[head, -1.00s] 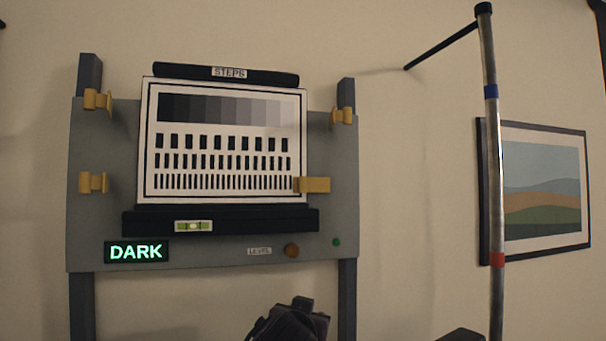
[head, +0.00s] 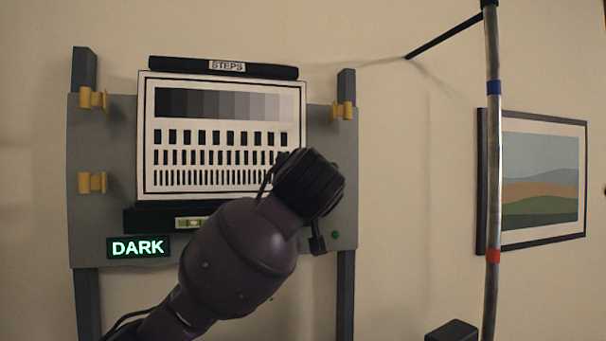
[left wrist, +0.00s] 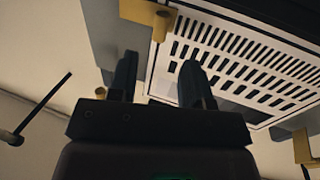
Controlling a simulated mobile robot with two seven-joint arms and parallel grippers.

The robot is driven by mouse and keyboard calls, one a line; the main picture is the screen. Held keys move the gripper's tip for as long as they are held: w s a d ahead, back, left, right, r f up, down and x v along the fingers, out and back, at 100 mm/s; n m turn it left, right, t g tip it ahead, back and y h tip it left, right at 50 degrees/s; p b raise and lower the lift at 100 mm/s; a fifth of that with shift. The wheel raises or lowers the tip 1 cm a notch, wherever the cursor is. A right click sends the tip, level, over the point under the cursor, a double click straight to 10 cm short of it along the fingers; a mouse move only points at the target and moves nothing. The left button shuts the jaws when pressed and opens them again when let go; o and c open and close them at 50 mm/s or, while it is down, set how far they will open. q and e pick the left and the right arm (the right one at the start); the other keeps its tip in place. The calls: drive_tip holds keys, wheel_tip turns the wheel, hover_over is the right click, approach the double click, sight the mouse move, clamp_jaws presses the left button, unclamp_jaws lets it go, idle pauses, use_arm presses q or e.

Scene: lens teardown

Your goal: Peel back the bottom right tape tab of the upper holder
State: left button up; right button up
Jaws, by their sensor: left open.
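The upper holder is a grey board (head: 345,170) on two dark posts. It carries a framed test chart (head: 222,105) labelled STEPS. My left gripper (head: 312,185) is in front of the chart's lower right corner and hides the bottom right tape tab in the head view. In the left wrist view its two fingers (left wrist: 160,80) are apart, with nothing seen between them but the background. A yellow tab (left wrist: 145,12), apparently the bottom right one, is beyond the fingertips at the chart's corner. I cannot tell any contact. My right gripper is out of view.
Other yellow tabs sit at the upper left (head: 93,98), lower left (head: 92,183) and upper right (head: 343,111). A lit DARK sign (head: 138,247) is at the lower left. A metal pole (head: 493,180) and a framed picture (head: 543,180) are to the right.

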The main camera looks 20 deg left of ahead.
use_arm(q)
drive_tip(key=p+x, duration=0.1)
drive_tip(key=x, duration=0.5)
drive_tip(key=shift+w+p, duration=0.35)
drive_tip(key=shift+p, duration=0.05)
drive_tip(key=shift+a, duration=0.15)
clamp_jaws()
